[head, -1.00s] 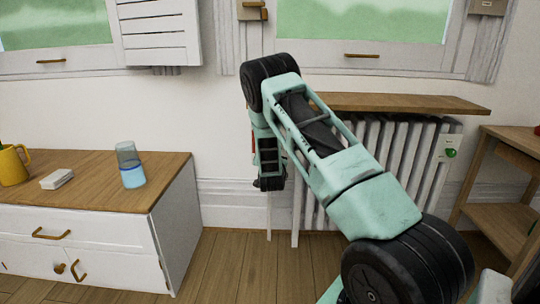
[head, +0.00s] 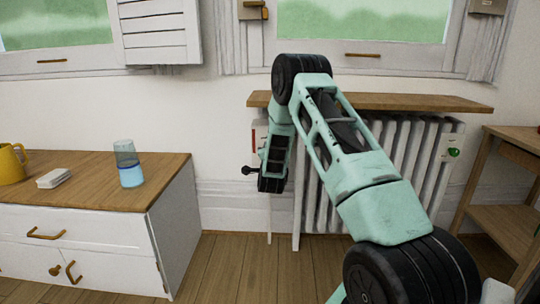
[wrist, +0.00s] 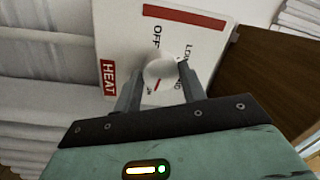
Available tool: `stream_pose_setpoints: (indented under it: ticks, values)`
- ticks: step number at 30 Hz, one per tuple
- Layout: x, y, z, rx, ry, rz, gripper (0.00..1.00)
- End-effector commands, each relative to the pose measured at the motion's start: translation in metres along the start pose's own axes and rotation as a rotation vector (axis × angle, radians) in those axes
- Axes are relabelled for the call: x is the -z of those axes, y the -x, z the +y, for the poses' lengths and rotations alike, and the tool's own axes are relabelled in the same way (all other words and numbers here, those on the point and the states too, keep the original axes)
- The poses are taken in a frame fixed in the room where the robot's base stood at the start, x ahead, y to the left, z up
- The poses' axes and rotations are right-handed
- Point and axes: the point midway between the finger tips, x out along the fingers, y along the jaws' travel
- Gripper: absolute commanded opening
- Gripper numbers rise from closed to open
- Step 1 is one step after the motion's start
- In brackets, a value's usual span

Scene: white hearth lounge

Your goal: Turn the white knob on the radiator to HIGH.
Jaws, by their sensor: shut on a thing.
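The white knob (wrist: 158,70) is a small round knob on a white panel (wrist: 112,50) with a red stripe, a red HEAT label and the words OFF and LOW. The rest of the lettering is partly covered. My gripper (wrist: 160,74) has its two fingers on either side of the knob, shut on it. I cannot tell which setting the knob points at. In the head view the panel (head: 257,132) shows as a sliver at the left end of the radiator (head: 405,150); my arm hides the knob and fingertips.
A wooden shelf (head: 420,103) runs above the radiator. A white cabinet (head: 172,240) with a glass (head: 128,165) stands left, a wooden stand (head: 500,215) right. Floor between is clear.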

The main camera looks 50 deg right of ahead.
Motion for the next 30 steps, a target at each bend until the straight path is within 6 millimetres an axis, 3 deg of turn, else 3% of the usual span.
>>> stream_pose_setpoints:
  ticks: [22,23,24,30]
  values:
    - [-0.0011,0.0004,0.0003,0.003,-0.085,0.003,0.18]
    - [-0.0010,0.0004,0.0003,0.003,-0.085,0.003,0.49]
    - [-0.0010,0.0004,0.0003,0.003,-0.085,0.003,0.60]
    - [-0.0006,0.0002,0.0001,0.003,-0.084,0.004,0.63]
